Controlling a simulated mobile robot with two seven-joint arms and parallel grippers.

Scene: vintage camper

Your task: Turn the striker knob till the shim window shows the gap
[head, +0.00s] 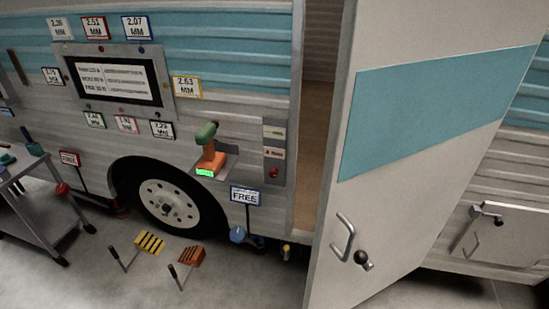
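Neither of my grippers is in view. A tall narrow grey panel (274,137) is on the camper wall at the left edge of the door opening. It carries two small labels, too small to read, and a small red knob or button (273,172) at its lower end. I cannot tell whether this is the striker knob, and I cannot make out a shim window reading. The camper door (437,120) stands open, with a silver handle (343,237) and a dark round knob (361,257) low on it.
An orange and green hand tool (208,155) with a lit green display rests on a wall shelf. A screen (118,80) is ringed by cards with millimetre values. A "FREE" sign (245,195) stands below. Chocks (150,243) lie near the wheel (168,201). A cart (40,190) is at left.

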